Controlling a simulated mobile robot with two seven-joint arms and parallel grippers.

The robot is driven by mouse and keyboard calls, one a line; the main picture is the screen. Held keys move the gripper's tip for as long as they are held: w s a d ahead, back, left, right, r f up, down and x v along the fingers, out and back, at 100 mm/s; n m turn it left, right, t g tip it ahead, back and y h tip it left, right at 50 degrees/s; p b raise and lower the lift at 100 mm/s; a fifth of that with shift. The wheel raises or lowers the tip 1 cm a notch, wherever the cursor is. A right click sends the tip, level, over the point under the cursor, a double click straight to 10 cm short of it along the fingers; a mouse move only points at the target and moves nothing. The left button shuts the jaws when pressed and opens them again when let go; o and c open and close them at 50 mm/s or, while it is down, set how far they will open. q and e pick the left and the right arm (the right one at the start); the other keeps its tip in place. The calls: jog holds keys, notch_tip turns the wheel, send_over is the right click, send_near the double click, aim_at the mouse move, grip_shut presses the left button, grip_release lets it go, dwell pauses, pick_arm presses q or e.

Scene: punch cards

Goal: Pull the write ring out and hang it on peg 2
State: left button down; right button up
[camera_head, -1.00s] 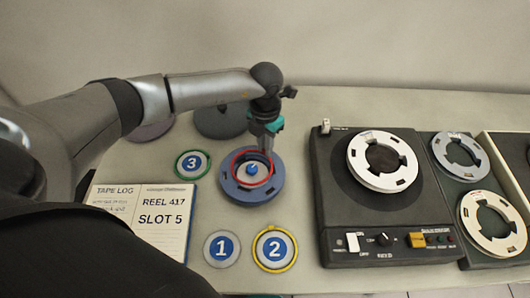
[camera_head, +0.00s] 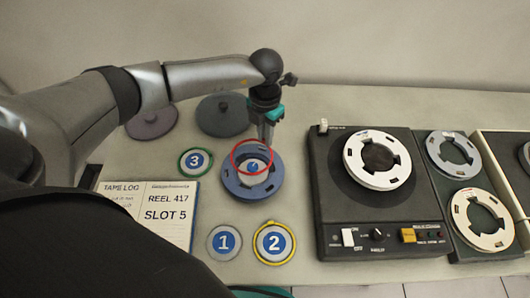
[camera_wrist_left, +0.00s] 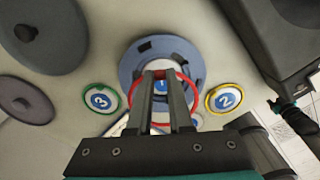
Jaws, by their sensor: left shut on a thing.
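The red write ring (camera_head: 236,166) is at the blue-grey reel (camera_head: 243,190). My left gripper (camera_head: 266,146) points down at the reel's far side, shut on the ring's far edge. The ring appears raised above the reel and shifted to its far side. In the left wrist view the ring (camera_wrist_left: 192,88) loops around in front of the fingers (camera_wrist_left: 162,78). Peg 2 (camera_head: 274,243) shows as a blue numbered disc with a yellow rim, front right of the reel. A teal and black part, seemingly my right gripper (camera_wrist_left: 283,113), shows at the wrist view's right; its jaws are unclear.
Peg 1 (camera_head: 224,242) is left of peg 2; green-rimmed peg 3 (camera_head: 195,162) is left of the reel. The tape log (camera_head: 158,210) lies at left. Two round lids (camera_head: 222,115) lie behind. A dark tape deck (camera_head: 335,205) stands at right.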

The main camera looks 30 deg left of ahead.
pick_arm(q)
jog(key=shift+r, duration=0.1)
notch_tip(320, 180, up, 7)
jog(key=p, duration=0.5)
jog(key=shift+p, duration=0.4)
